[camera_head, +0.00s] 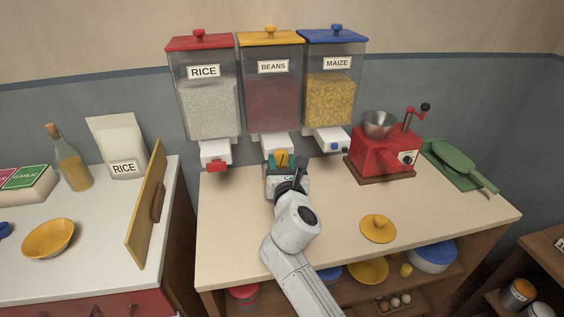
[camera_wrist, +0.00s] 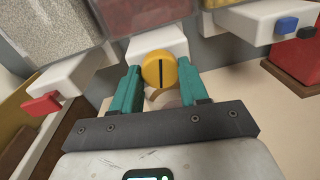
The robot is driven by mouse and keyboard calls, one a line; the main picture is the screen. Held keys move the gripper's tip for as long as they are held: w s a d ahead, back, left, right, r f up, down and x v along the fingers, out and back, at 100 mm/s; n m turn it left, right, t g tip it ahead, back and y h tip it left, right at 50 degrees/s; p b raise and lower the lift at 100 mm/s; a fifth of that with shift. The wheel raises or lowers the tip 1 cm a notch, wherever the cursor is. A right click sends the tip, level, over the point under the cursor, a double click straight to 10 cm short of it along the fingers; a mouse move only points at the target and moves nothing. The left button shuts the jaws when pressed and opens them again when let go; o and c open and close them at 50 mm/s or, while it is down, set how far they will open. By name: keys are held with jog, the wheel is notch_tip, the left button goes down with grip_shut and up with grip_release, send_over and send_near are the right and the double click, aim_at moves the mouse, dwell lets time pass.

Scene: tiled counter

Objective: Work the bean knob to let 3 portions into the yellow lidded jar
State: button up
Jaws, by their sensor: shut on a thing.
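The yellow bean knob (camera_wrist: 159,70) has a dark slot standing upright in the wrist view. It sits on the white spout (camera_wrist: 158,42) under the beans bin (camera_head: 272,90), which holds dark red beans. My gripper (camera_wrist: 161,76) has its teal fingers closed on the two sides of the knob. In the head view my gripper (camera_head: 284,161) covers most of the spout. A yellow lid (camera_head: 378,229) with a small knob lies on the counter at the right. A round, pale shape (camera_wrist: 163,98) shows between the fingers below the knob; I cannot tell if it is the jar.
The rice bin (camera_head: 205,100) with its red knob (camera_head: 216,166) and the maize bin (camera_head: 331,95) with its blue knob (camera_head: 335,147) flank the beans bin closely. A red grinder (camera_head: 383,152) stands to the right. The counter's front (camera_head: 235,250) is clear.

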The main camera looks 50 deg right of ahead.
jog(key=m, duration=0.4)
jog(key=shift+p, duration=0.4)
jog(key=m, duration=0.4)
jog(key=shift+m+y, duration=0.4)
jog(key=m, duration=0.4)
jog(key=m+b, duration=0.1)
jog(key=m, duration=0.3)
jog(key=shift+y+b, duration=0.3)
jog(key=shift+y, duration=0.1)
jog(key=m+b, duration=0.1)
jog(key=m, duration=0.2)
jog(key=shift+s+m+t+b, duration=0.1)
jog(key=shift+m+t+b, duration=0.2)
jog(key=shift+m, duration=0.1)
jog(key=m+b, duration=0.2)
jog(key=m, duration=0.1)
jog(key=shift+d+f, duration=0.1)
jog(key=m+b, duration=0.1)
jog(key=m, duration=0.1)
jog(key=m+b, duration=0.2)
jog(key=shift+m+t+y, duration=0.3)
jog(key=shift+m, duration=0.1)
jog(key=shift+m+b, duration=1)
jog(key=shift+m, duration=0.6)
jog(key=shift+d, duration=0.1)
